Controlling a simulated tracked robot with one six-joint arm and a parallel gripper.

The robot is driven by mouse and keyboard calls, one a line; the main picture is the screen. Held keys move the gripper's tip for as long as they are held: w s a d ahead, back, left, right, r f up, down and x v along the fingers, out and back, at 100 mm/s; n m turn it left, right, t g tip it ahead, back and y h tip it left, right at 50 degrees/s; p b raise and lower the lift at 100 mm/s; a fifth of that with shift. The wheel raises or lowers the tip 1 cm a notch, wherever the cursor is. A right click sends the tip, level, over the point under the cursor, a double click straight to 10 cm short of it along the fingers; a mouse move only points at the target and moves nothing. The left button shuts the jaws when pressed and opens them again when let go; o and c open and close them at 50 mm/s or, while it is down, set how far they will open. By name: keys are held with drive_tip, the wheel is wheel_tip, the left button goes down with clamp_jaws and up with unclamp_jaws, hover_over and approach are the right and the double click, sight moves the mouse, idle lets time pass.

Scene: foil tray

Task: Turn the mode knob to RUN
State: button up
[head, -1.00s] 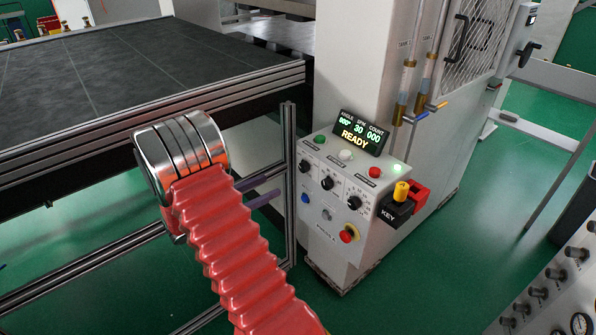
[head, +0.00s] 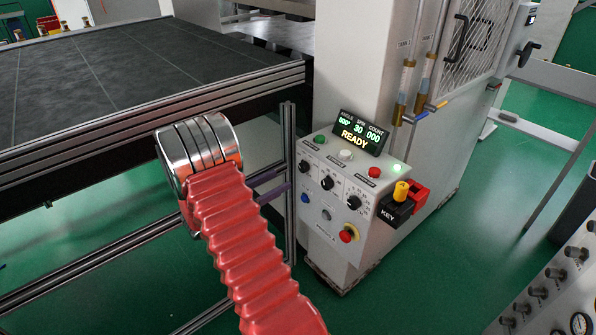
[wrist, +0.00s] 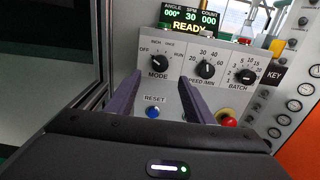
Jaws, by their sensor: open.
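The mode knob (wrist: 159,63) is a black dial labelled MODE in the wrist view, with OFF at its left and RUN at its right. Its pointer seems to lean up and left towards OFF, but it is too small to be sure. In the head view it is the leftmost black knob (head: 304,166) on the panel. My gripper (wrist: 160,82) is open and empty, its two purple fingers apart below and to either side of the knob, not visibly touching it. In the head view my gripper (head: 276,186) is left of the panel, near a metal post.
The speed knob (wrist: 205,69) and batch knob (wrist: 245,75) are to the right. A blue reset button (wrist: 153,112) is below the mode knob, and a red button (wrist: 229,121) lower right. The display (head: 359,133) reads READY. A metal post (head: 289,180) stands beside the panel.

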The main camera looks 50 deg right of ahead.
sight(301, 169)
drive_tip(key=x, duration=0.9)
drive_tip(key=shift+d, duration=0.2)
drive_tip(key=c, duration=1)
